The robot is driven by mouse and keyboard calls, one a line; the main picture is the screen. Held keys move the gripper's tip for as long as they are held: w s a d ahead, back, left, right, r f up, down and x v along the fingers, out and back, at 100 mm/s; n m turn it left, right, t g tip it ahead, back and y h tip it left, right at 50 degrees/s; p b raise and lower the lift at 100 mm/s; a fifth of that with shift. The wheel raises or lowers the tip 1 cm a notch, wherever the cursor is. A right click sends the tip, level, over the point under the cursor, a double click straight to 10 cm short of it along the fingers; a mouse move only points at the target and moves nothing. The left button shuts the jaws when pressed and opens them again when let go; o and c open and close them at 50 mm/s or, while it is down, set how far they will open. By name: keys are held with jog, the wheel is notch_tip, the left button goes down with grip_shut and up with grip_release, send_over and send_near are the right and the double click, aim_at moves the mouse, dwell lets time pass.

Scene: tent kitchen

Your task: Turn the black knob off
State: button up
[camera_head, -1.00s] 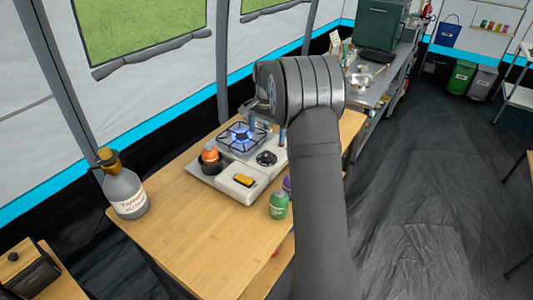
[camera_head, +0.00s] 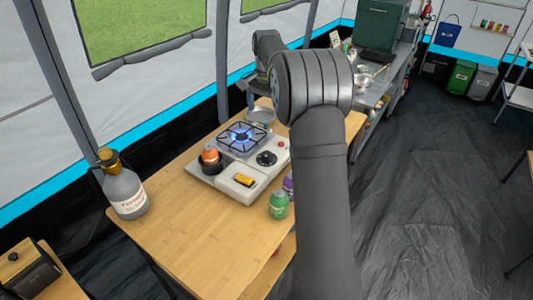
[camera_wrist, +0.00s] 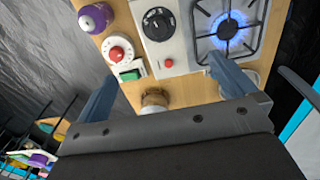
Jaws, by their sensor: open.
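The portable stove (camera_head: 222,179) stands on the wooden table, its burner (camera_head: 241,136) lit with a blue flame. The black knob (camera_head: 267,158) sits on the stove's flat top beside the burner. In the wrist view, the knob (camera_wrist: 158,23) is near the top centre, left of the lit burner (camera_wrist: 228,28); a small red button (camera_wrist: 169,63) lies below it. My gripper (camera_wrist: 160,72) is open and empty, its fingers apart from the knob. The knob shows above the gap between the fingertips.
Green (camera_head: 279,205) and purple (camera_head: 288,184) bottles stand beside the stove. An orange item (camera_head: 210,153) and a yellow one (camera_head: 244,180) rest on the stove. A large grey bottle (camera_head: 124,190) stands at the table's left; the table's front is clear.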

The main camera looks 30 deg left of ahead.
jog(key=shift+r, duration=0.7)
